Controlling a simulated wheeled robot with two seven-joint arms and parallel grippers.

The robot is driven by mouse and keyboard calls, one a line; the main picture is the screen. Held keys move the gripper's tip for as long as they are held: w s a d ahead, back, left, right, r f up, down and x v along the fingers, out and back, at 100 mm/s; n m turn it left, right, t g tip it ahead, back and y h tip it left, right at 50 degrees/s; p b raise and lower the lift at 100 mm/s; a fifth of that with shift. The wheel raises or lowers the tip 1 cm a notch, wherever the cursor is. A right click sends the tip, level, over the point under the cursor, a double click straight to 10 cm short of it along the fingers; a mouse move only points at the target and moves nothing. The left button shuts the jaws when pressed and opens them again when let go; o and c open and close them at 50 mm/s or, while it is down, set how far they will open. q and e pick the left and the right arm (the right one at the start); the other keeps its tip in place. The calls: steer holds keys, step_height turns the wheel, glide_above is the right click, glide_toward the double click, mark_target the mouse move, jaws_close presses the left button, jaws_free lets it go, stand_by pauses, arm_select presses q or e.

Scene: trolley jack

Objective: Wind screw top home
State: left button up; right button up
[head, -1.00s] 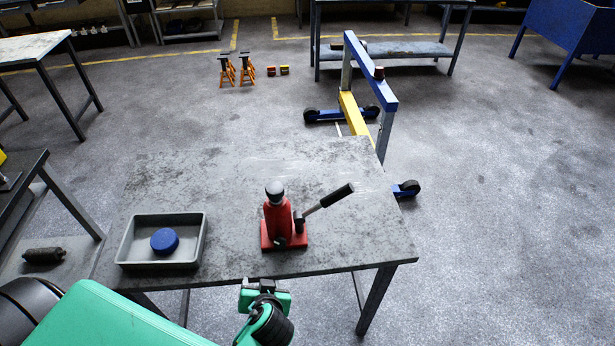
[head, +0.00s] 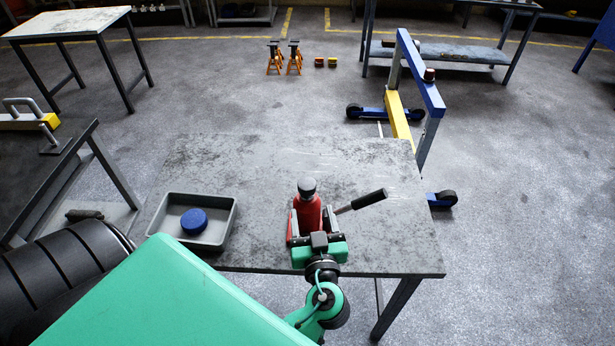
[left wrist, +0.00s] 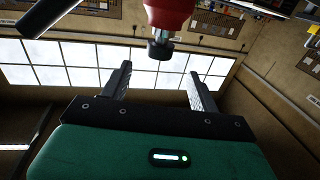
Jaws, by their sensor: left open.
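The red jack (head: 308,212) stands upright on the grey table, its lower part partly hidden by my gripper. Its dark round screw top (head: 306,187) sits at its upper end. In the left wrist view, which looks inverted, the screw top (left wrist: 160,49) hangs below a short bright stem and the red body (left wrist: 169,12). My left gripper (head: 310,216) is at the near side of the jack. It also shows in the left wrist view (left wrist: 160,72), fingers spread and empty, with the screw top just beyond the gap between the fingertips. My right gripper is not in view.
The jack's black-gripped lever (head: 368,199) sticks out to the right. A grey tray (head: 228,226) holding a blue round lid (head: 194,221) stands at the table's left. The table top (head: 390,240) is clear on the right. A blue and yellow hoist (head: 420,80) stands behind.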

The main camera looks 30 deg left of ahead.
mark_target(306, 179)
arm_select(q)
steer(key=p+x, duration=0.4)
steer(key=x, duration=0.6)
steer(key=shift+r, duration=0.15)
steer(key=shift+p+x, duration=0.4)
steer(key=shift+x, duration=0.35)
steer(key=shift+c, duration=0.4)
